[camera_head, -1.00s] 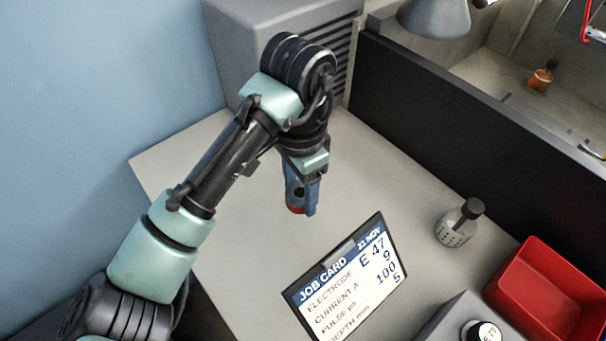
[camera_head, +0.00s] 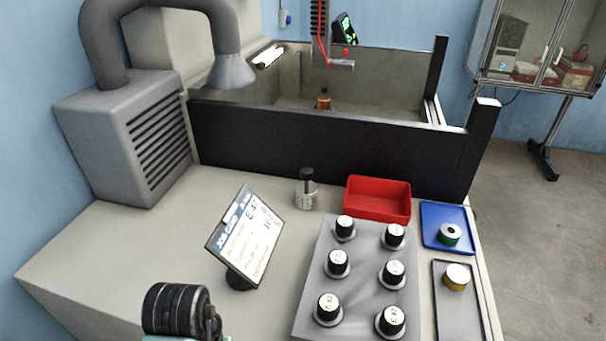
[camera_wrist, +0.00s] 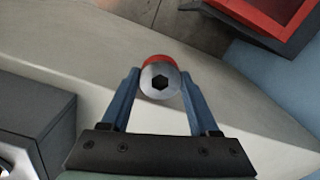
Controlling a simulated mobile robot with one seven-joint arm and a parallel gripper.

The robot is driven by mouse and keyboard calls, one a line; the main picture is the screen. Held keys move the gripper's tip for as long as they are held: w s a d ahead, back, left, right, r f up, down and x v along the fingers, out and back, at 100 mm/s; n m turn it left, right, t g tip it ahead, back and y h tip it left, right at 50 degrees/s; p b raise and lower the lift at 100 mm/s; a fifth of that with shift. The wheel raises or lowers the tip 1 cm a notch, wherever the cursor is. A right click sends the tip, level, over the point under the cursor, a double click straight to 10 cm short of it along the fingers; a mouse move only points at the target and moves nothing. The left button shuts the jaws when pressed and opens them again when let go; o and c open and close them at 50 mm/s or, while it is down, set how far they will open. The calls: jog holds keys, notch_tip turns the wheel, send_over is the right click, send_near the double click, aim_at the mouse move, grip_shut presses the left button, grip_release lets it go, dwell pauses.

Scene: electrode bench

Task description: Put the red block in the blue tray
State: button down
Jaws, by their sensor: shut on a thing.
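My gripper (camera_wrist: 160,84) is shut on a small round piece with a red side and a grey metal end face with a hexagonal socket (camera_wrist: 159,83). This red piece sits between the blue fingertips, and no other loose red block shows. The blue tray (camera_head: 432,213) lies at the right end of the bench in the head view.
A red bin (camera_head: 378,206) stands left of the blue tray. A dark tray with a yellow-banded piece (camera_head: 456,278) lies in front of it. A grey rack (camera_head: 365,262) carries several black-capped holders. A job card (camera_head: 246,236) and a bottle (camera_head: 307,193) stand farther left.

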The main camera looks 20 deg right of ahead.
jog(key=s+d+f+n, duration=0.3)
jog(key=d+f, duration=0.1)
jog(key=f, duration=0.2)
jog(key=shift+d, duration=0.4)
